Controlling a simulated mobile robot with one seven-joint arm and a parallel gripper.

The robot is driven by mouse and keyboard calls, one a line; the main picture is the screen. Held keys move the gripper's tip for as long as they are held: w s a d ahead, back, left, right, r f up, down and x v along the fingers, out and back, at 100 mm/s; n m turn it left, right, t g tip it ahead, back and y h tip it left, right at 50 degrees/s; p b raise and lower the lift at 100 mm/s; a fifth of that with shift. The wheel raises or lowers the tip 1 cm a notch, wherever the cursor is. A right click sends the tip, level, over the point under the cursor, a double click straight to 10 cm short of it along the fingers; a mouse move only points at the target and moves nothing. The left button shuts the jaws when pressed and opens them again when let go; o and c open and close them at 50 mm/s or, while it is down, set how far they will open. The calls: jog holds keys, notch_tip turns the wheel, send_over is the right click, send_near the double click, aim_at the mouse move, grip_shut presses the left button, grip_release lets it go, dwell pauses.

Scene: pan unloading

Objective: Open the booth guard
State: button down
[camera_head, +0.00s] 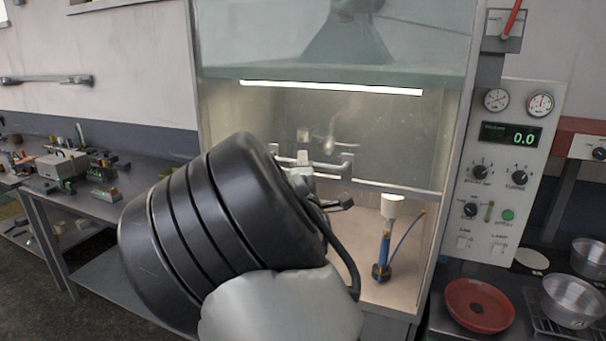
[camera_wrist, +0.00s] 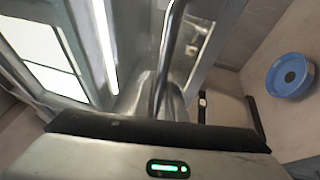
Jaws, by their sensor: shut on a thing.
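The booth guard (camera_head: 390,130) is a clear pane across the front of the lit booth. Its metal lower edge crosses above the booth floor, leaving a gap beneath. A horizontal metal bar handle (camera_head: 338,166) stands out from it on short mounts. My gripper (camera_head: 305,165) is at this handle and shut on it; my dark arm hides most of the gripper. In the wrist view the metal bar (camera_wrist: 172,45) runs down to my gripper (camera_wrist: 160,108), and the fingertips are hard to make out.
Inside the booth a blue stand (camera_head: 384,250) with a white top stands on the floor. A control panel (camera_head: 500,180) is on the right, above a red dish (camera_head: 479,305) and metal pans (camera_head: 574,300). A cluttered bench (camera_head: 95,170) stands left. A blue round dish (camera_wrist: 289,76) shows in the wrist view.

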jog(key=shift+r, duration=0.55)
jog(key=c, duration=1.8)
grip_release()
jog(key=s+f, duration=0.3)
jog(key=s, duration=1.4)
jog(key=shift+d, duration=0.4)
jog(key=shift+d+f, duration=0.1)
jog(key=shift+f, duration=0.05)
